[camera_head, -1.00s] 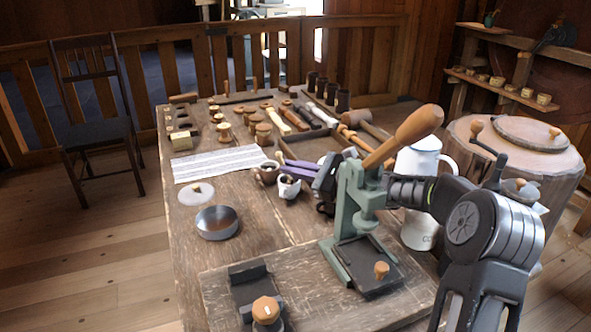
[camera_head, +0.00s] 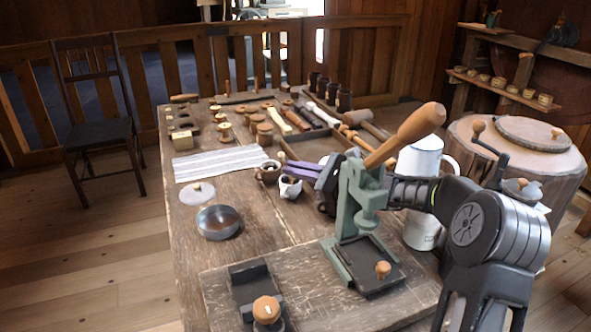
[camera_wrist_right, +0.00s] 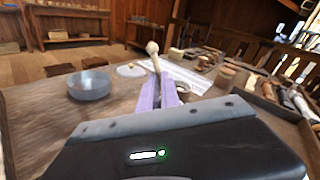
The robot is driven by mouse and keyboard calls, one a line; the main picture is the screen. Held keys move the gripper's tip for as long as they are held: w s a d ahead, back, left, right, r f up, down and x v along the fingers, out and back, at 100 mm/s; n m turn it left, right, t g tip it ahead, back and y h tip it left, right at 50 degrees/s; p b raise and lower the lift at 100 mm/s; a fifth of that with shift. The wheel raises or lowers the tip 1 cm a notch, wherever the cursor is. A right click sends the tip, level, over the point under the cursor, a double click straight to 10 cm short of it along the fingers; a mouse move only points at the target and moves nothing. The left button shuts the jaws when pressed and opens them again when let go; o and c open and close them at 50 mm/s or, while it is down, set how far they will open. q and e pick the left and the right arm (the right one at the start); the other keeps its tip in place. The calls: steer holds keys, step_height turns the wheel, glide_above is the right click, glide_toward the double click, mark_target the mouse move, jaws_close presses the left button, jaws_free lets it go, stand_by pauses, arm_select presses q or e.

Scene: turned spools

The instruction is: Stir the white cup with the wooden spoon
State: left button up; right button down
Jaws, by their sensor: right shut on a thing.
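The white cup (camera_head: 290,189) stands on the wooden table, just below my right gripper's fingertips in the head view. My right gripper (camera_head: 290,170) has purple fingers that reach left across the table. They are shut on the wooden spoon (camera_wrist_right: 153,50), whose pale knobbed end and thin shaft stand up between the fingers (camera_wrist_right: 158,90) in the right wrist view. The spoon's lower end is hidden, so I cannot tell whether it is inside the cup. My left gripper is not in view.
A darker cup (camera_head: 268,174) stands close on the left. A metal dish (camera_head: 218,223), a pale disc (camera_head: 198,194) and a striped cloth (camera_head: 219,163) lie left. A green press (camera_head: 355,220) stands in front of my right arm, with a white jug (camera_head: 421,160) behind.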

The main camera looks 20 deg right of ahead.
steer(key=shift+r+p, duration=1.55)
steer(key=shift+r, duration=0.6)
steer(key=shift+r+p, duration=1.8)
steer(key=shift+r, duration=0.7)
